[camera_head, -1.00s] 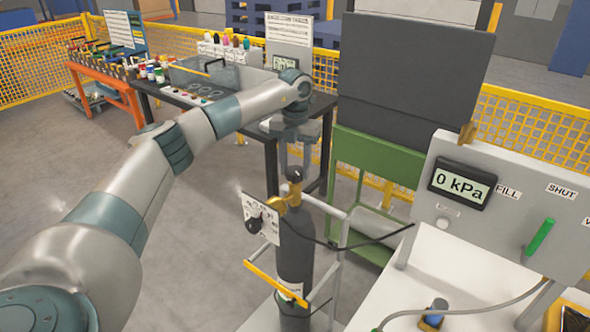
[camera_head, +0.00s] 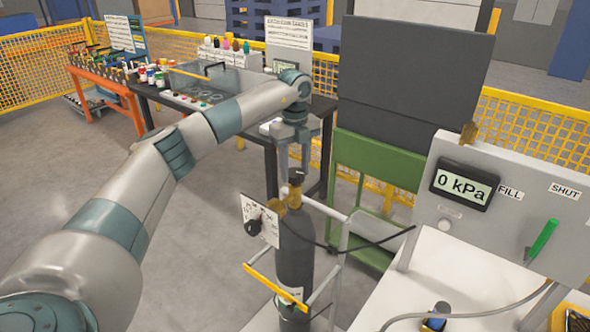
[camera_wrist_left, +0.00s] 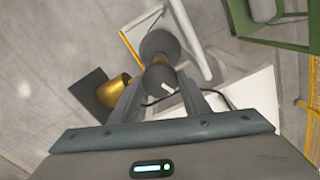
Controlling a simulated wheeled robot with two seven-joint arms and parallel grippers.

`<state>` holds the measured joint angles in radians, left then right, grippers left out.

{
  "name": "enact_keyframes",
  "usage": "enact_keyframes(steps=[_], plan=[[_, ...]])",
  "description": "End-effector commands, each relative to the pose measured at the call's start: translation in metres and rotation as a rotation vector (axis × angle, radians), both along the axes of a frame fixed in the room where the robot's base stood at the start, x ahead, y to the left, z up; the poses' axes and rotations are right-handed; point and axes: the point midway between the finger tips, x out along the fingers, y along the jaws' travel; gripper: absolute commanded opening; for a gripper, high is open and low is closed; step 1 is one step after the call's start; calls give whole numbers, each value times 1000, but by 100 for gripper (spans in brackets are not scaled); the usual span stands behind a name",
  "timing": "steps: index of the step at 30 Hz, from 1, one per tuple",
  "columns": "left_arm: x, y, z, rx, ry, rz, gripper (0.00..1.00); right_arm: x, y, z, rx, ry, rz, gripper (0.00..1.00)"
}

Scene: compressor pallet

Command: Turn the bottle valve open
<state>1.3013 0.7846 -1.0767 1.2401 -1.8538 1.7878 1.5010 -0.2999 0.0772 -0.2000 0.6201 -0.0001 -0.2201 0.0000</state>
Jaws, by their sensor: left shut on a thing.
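The dark gas bottle (camera_head: 295,255) stands upright on a small trolley, with a brass valve (camera_head: 291,197) and a dark knob (camera_head: 296,178) on top. My left gripper (camera_head: 295,168) reaches down from above, and its fingers are shut on the knob. In the left wrist view the two fingers (camera_wrist_left: 158,82) close in at the dark round top, with the brass part (camera_wrist_left: 115,90) beside them. The marking of the knob's turn is too small to read. My right gripper is out of view.
A grey panel (camera_head: 520,190) at right has a display (camera_head: 464,185) reading 0 kPa and a green lever (camera_head: 541,240) between FILL and SHUT labels. A hose runs below it. A yellow-barred trolley (camera_head: 275,285) surrounds the bottle. A green cart (camera_head: 375,160) stands behind.

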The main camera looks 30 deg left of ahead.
Motion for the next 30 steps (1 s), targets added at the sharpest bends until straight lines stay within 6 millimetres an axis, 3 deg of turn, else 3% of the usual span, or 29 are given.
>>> enact_keyframes(steps=[9, 22, 23, 24, 25, 30], plan=[[1, 1, 3, 0, -7, 114, 20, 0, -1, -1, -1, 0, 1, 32], [1, 1, 3, 0, -7, 126, 20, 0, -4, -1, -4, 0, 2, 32], [1, 1, 3, 0, -7, 126, 47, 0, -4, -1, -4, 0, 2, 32], [1, 1, 3, -1, -6, 126, 57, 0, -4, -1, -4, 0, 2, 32], [1, 1, 3, 0, -5, 125, 61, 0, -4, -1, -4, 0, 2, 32], [1, 1, 1, 0, -3, 124, 61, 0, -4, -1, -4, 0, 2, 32]])
